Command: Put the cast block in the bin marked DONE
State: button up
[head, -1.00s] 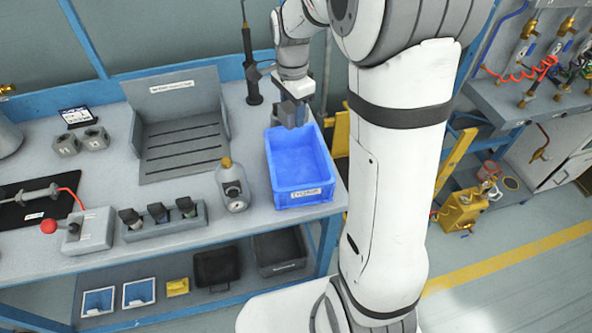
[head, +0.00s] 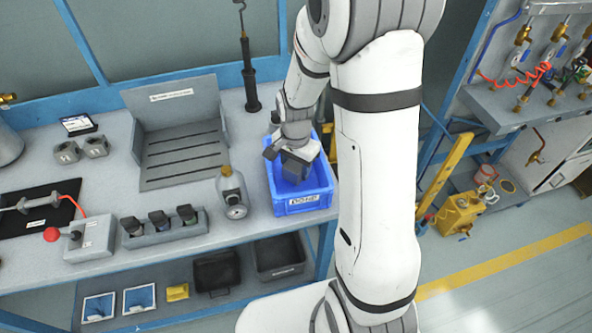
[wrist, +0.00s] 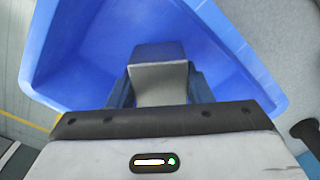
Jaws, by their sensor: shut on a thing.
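The blue bin (head: 278,206) stands at the right end of the bench, with a front label that appears to read DONE. My gripper (head: 293,170) is over the bin's opening in the head view, pointing down. It is shut on the grey cast block (wrist: 160,82), which shows between the two fingers in the wrist view. The blue bin (wrist: 85,62) surrounds the block in that view, with its floor beyond it. The head view does not show clearly how far the block is above the floor.
A grey bottle with a gauge (head: 232,193) stands close left of the bin. A slotted grey fixture (head: 182,140) is behind it. A dark upright tool (head: 248,70) stands behind the bin.

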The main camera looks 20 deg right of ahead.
jog(key=shift+f, duration=0.9)
jog(key=shift+f, duration=0.2)
jog(key=o, duration=1.2)
jog(key=shift+r, duration=0.2)
